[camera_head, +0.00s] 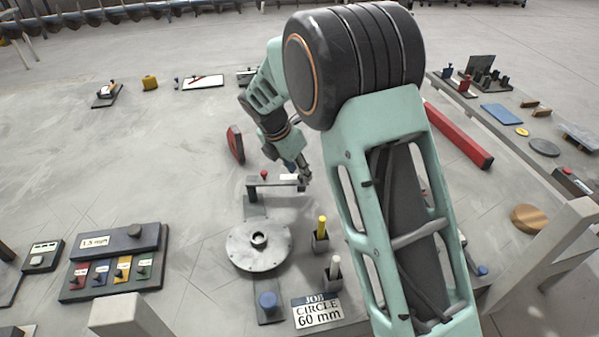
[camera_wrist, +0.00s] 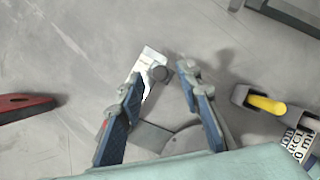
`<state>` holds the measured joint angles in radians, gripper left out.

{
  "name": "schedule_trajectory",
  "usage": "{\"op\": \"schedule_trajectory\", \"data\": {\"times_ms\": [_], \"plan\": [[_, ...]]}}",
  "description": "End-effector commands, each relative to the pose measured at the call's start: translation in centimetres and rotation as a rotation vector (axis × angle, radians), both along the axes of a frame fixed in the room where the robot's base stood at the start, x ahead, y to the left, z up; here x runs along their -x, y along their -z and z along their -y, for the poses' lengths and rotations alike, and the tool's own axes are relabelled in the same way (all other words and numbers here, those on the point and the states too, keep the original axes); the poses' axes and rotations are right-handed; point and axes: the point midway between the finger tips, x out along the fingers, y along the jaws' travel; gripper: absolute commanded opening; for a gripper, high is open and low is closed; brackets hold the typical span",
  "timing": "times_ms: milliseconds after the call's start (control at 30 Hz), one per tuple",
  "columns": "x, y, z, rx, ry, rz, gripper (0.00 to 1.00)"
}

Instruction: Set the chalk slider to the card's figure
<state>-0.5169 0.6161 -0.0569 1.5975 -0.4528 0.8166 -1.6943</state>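The card (camera_head: 318,312) reads "JOB CIRCLE 60 mm"; part of it shows in the wrist view (camera_wrist: 301,143). A grey bar (camera_head: 270,183) stands behind a round metal disc (camera_head: 245,255). It carries a red knob (camera_head: 263,174) and a white strip. In the wrist view the white strip (camera_wrist: 146,60) has a round grey piece (camera_wrist: 160,74) beside it, perhaps the chalk slider. My gripper (camera_head: 304,180) is at the bar's right end. Its blue-padded fingers (camera_wrist: 158,88) are apart, on either side of the grey piece, with visible gaps. The scale marks are unreadable.
A yellow-topped peg (camera_head: 321,228) and a white-topped peg (camera_head: 334,268) stand in holders right of the disc. A red wedge-like piece (camera_head: 236,144) lies behind the bar. A panel with coloured switches (camera_head: 112,262) is at left.

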Motion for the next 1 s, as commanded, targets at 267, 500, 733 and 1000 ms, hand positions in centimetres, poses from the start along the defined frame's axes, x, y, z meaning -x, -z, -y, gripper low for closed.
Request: {"op": "schedule_trajectory", "data": {"times_ms": [267,500,733,1000], "plan": [[-0.39,1.17,0.29,-0.001,0.0,0.001,0.32],[-0.38,1.15,0.29,-0.001,0.0,0.001,0.25],[-0.37,1.15,0.29,0.0,0.0,0.0,0.0],[-0.37,1.13,0.29,-0.001,0.0,0.001,0.0]]}}
